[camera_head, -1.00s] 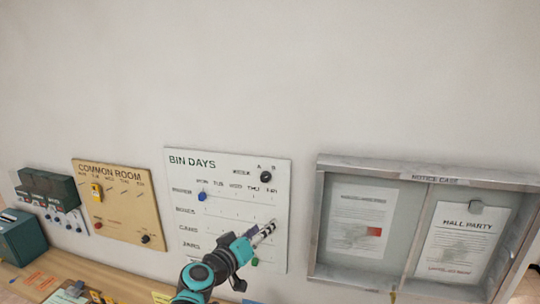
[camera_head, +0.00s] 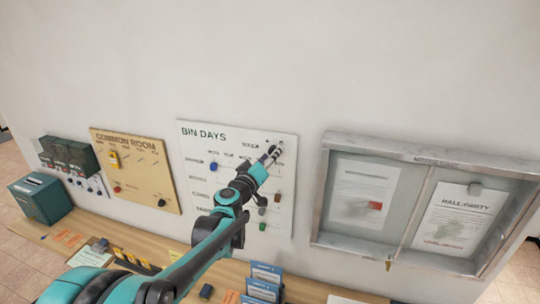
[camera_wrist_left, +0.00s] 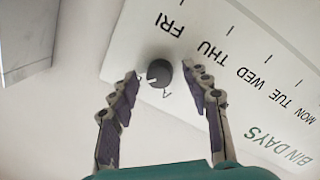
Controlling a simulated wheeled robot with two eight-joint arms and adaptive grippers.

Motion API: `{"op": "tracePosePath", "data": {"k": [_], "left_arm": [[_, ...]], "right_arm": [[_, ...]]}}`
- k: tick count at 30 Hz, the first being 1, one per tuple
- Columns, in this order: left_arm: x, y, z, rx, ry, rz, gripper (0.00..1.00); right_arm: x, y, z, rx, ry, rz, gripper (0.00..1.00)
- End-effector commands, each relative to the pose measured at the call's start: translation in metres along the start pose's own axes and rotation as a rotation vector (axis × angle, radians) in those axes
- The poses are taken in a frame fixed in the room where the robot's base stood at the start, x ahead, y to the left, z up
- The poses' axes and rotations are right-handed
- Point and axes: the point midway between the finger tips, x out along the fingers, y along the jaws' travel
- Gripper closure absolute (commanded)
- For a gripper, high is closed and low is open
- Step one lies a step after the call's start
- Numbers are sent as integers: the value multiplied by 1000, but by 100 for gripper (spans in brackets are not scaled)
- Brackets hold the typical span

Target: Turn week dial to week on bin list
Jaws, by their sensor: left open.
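The white BIN DAYS board (camera_head: 225,146) hangs on the wall, with my left gripper (camera_head: 273,152) at its upper right corner. In the left wrist view, the round dark week dial (camera_wrist_left: 160,73) sits between the two spread fingers of my left gripper (camera_wrist_left: 160,78). A light pointer mark shows on the dial, with a letter A beside it. The fingers are open, one on each side of the dial; whether they touch it I cannot tell. In the head view the gripper largely covers the dial. I cannot pick out a bin list. My right gripper is not in view.
Blue (camera_head: 213,166), brown and green pegs sit on the board. A tan COMMON ROOM board (camera_head: 140,172) hangs to the left, a notice case (camera_head: 400,245) to the right. Below, a wooden counter (camera_head: 140,240) holds booklets, papers and a green box (camera_head: 42,198).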

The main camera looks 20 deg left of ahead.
Motion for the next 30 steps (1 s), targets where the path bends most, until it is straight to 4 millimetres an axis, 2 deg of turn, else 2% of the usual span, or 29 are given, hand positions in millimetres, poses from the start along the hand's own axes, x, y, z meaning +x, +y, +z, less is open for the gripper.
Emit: {"op": "tracePosePath", "data": {"k": [6,8,12,22,30], "left_arm": [[0,0,0,0,0,0,52],[0,0,0,0,0,0,65],[0,0,0,0,0,0,100],[0,-1,0,-24,3,1,100],[0,-2,2,-160,15,12,100]], "right_arm": [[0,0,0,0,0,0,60],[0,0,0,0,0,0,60],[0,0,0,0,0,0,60],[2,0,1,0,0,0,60],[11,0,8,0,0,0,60]]}}
